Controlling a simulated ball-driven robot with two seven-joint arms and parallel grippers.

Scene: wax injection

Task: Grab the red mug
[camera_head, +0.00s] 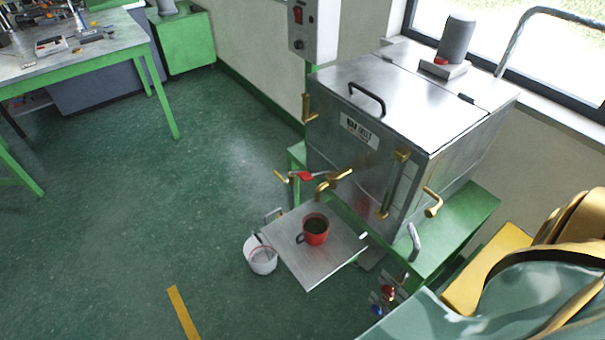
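The red mug (317,240) stands upright on a square metal tray (320,272) in front of the wax machine. Its handle points to the left, and its inside looks dark green. A brass spout (325,189) with a red-handled valve sits on the machine just above and behind the mug. Neither of my grippers shows in this view, and nothing is touching the mug.
The metal wax machine (350,90) stands on a green stand (462,222) behind the tray. A white bucket (262,259) is at the tray's left edge. A green-legged workbench (110,62) stands at the upper left. The green floor between is clear.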

